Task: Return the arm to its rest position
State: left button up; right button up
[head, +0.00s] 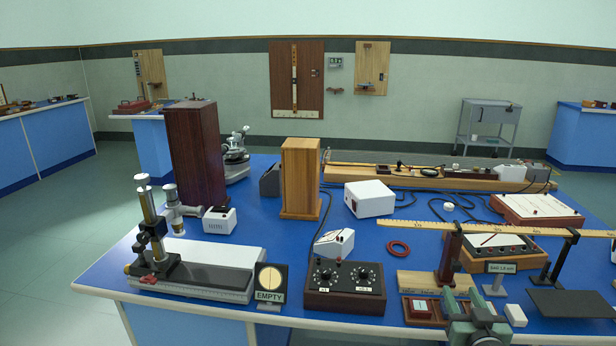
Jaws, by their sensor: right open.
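My right gripper (464,300) shows at the bottom edge of the head view, right of the middle. It is grey-green, and its two fingers stand apart with nothing seen between them. It is in front of the near edge of the blue bench (105,278), close to a small dark red box (418,311) and the wooden base (425,283) of a stand. Whether it touches either of them I cannot tell. The rest of the right arm is cut off by the bottom edge. My left gripper is not in view.
A black control box with dials (345,288), an "EMPTY" sign (269,283) and a microscope-like instrument (150,235) line the near edge. A wooden rule (500,228) on stands spans the right side. A red ring (398,248) lies mid-bench. Open floor (45,270) is at left.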

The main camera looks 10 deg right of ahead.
jog(key=s+a+f+g, duration=0.1)
jog(key=s+f, duration=0.1)
jog(key=s+a+f+g, duration=0.1)
jog(key=s+a+f, duration=0.1)
jog(key=f, duration=0.1)
jog(key=s+a+f+g+y, duration=0.1)
jog(key=s+a+f, duration=0.1)
jog(key=shift+a+f+n, duration=0.25)
jog(key=shift+f+n, duration=0.1)
jog(key=shift+n, duration=0.05)
jog(key=s+a+f+n+g+y, duration=0.1)
jog(key=s+a+f+g, duration=0.3)
jog(key=s, duration=0.5)
jog(key=s+a+f+n+g+y, duration=0.1)
jog(key=s+a+f+g, duration=0.15)
jog(key=s+a, duration=0.45)
jog(key=s+a+f+n+g+y, duration=0.1)
jog(key=s+a+f+n+g, duration=0.2)
jog(key=s, duration=0.7)
notch_tip(320, 180, down, 24)
jog(key=s+m+g+p, duration=0.1)
jog(key=g+p, duration=0.1)
jog(key=s+d+f+g, duration=0.1)
jog(key=s+d+f, duration=0.2)
jog(key=s+f, duration=1.2)
jog(key=shift+s+f+p, duration=0.2)
jog(key=shift+s+p, duration=0.2)
jog(key=shift+s, duration=0.85)
